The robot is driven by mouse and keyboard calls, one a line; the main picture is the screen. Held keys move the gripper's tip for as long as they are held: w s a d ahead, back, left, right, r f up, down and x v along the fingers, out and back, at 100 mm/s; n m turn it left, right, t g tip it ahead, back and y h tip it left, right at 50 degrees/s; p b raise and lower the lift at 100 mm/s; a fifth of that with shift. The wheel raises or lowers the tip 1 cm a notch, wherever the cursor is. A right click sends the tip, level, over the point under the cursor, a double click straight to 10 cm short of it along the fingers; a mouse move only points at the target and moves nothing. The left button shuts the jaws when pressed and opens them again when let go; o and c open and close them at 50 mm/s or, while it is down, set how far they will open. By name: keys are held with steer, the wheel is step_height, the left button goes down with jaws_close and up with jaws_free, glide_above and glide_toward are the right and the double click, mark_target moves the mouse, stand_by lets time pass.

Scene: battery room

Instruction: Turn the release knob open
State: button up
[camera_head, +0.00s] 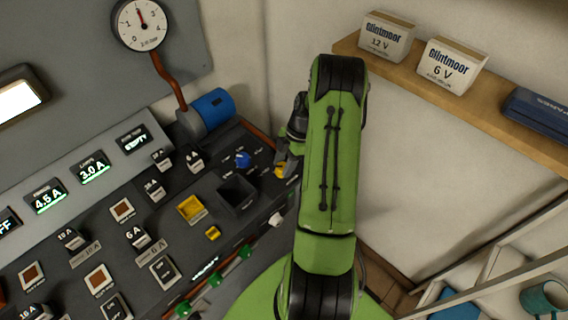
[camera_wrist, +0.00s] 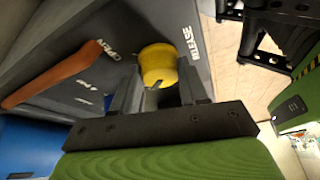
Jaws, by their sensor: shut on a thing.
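The release knob (camera_wrist: 158,66) is yellow and round and sits on the dark panel, with the words "RELEASE" and "OPEN" printed beside it. In the head view a small part of the knob (camera_head: 280,171) shows, the rest hidden behind my arm. My gripper (camera_wrist: 156,84) has one finger on each side of the knob and is shut on it. In the head view my gripper (camera_head: 287,158) is at the right end of the panel, partly covered by my green arm.
A blue knob (camera_head: 243,159), a dark open box (camera_head: 237,194) and a blue cylinder (camera_head: 211,108) stand near the gripper. An orange-brown pipe (camera_wrist: 60,75) runs beside the knob. A shelf (camera_head: 487,108) with battery boxes is at the upper right.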

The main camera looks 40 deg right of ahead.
steer(key=m+t+b, duration=0.1)
steer(key=m+b, duration=0.1)
steer(key=m, duration=0.1)
steer(key=shift+m+h+b, duration=0.3)
steer(key=shift+m+b, duration=0.1)
steer(key=m+t+b, duration=0.1)
steer(key=m, duration=0.1)
steer(key=m+h+b, duration=0.1)
steer(key=m+b, duration=0.1)
steer(key=shift+s+a+m+t, duration=0.15)
steer(key=shift+m+t, duration=0.15)
steer(key=shift+t, duration=0.1)
steer(key=m+h+b, duration=0.1)
steer(key=m, duration=0.1)
steer(key=m+b, duration=0.2)
steer(key=shift+a+t+h, duration=0.1)
steer(key=shift+t+h, duration=0.3)
steer(key=shift+a+m+h+b, duration=0.1)
steer(key=shift+m+h+b, duration=0.75)
steer(key=shift+m, duration=1.55)
steer(key=shift+r, duration=0.1)
steer(key=o, duration=1)
steer(key=shift+s, duration=0.1)
steer(key=shift+o, duration=0.2)
